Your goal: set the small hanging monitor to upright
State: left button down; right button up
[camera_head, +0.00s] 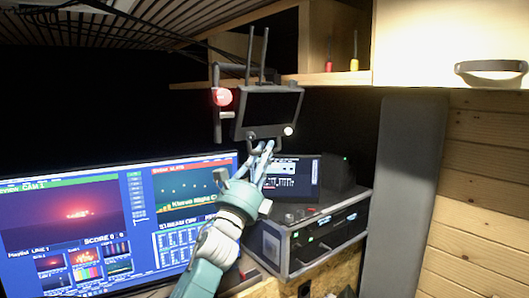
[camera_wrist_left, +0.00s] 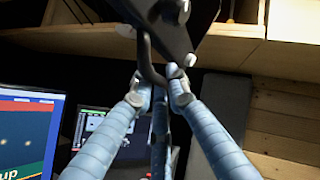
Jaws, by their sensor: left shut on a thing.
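The small hanging monitor (camera_head: 270,110) is a dark screen with two antennas on top. It hangs from a bracket near the shelf, and its top edge slopes up to the right in the head view. My left gripper (camera_head: 261,150) reaches up from below to its lower edge. In the left wrist view the gripper (camera_wrist_left: 155,85) is shut on a thin dark curved handle (camera_wrist_left: 147,60) under the dark monitor body (camera_wrist_left: 165,15). My right gripper is not in view.
A red round knob or lamp (camera_head: 222,97) sits left of the monitor. A large lit display (camera_head: 70,220) stands lower left. A small screen (camera_head: 292,178) and an equipment case (camera_head: 320,232) are behind my arm. A wooden shelf (camera_head: 330,79) runs above.

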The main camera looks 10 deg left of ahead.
pick_arm(q)
jog(key=shift+s+d+r+n+y+p, duration=0.2)
jog(key=shift+s+d+n+y+p, duration=0.45)
jog(key=shift+n+p, duration=0.35)
jog(key=shift+s+d+f, duration=0.15)
jog(key=shift+s+d, duration=0.6)
jog(key=c, duration=1.7)
grip_release()
jog(key=shift+o, duration=0.2)
jog(key=v, duration=1.2)
